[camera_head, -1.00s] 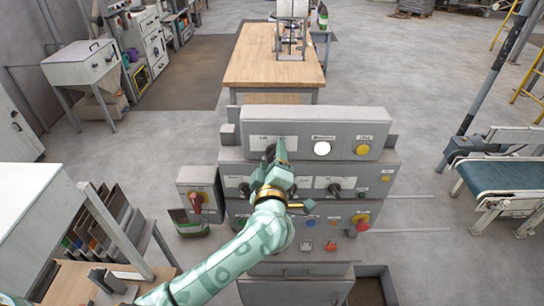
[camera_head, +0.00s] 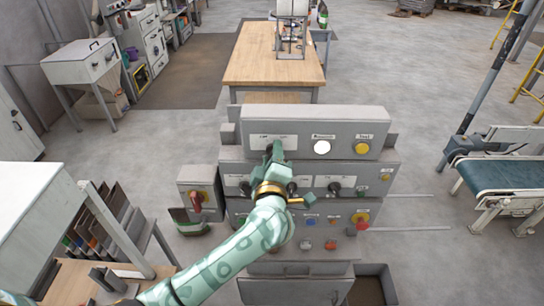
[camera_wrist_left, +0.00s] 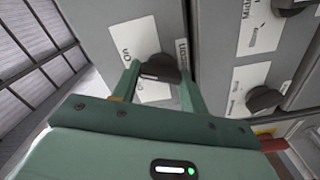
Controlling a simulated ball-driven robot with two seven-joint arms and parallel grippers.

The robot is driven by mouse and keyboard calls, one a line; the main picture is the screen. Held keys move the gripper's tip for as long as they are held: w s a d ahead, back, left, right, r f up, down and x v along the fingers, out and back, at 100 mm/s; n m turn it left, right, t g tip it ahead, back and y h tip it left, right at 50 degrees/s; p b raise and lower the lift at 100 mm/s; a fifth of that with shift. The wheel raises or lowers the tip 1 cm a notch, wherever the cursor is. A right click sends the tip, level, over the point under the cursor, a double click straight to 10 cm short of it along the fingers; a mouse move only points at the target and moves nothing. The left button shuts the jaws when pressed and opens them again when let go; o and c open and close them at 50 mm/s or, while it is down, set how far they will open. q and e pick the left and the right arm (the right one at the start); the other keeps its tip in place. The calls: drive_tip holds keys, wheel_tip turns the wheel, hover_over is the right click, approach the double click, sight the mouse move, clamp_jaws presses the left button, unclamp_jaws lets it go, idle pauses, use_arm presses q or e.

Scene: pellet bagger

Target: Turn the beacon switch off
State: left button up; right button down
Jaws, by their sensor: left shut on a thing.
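The beacon switch is a black rotary knob (camera_wrist_left: 160,68) on a white label (camera_wrist_left: 138,42) in the left wrist view. The label lettering is rotated and partly covered, with "On" legible at one side. In the head view this label (camera_head: 286,142) is at the left of the top grey control panel, and my gripper hides most of the knob. My left gripper (camera_head: 274,152) reaches the panel from below. In the left wrist view its two green fingers (camera_wrist_left: 157,76) are shut on the knob, one at each side. My right gripper is not in view.
The top panel also has a lit white button (camera_head: 322,148) and a yellow button (camera_head: 362,149). Another black knob (camera_head: 335,188) is on the panel below. A grey box with a red handle (camera_head: 196,198) stands at the left. A wooden table (camera_head: 275,65) is behind.

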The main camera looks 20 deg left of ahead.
use_arm(q)
drive_tip(key=shift+f+n+b, duration=0.15)
drive_tip(key=shift+n+b, duration=0.1)
drive_tip(key=shift+n, duration=2.5)
drive_tip(key=shift+f+n+b, duration=0.1)
drive_tip(key=shift+n+b, duration=0.15)
drive_tip(key=shift+n, duration=2.5)
drive_tip(key=o, duration=1)
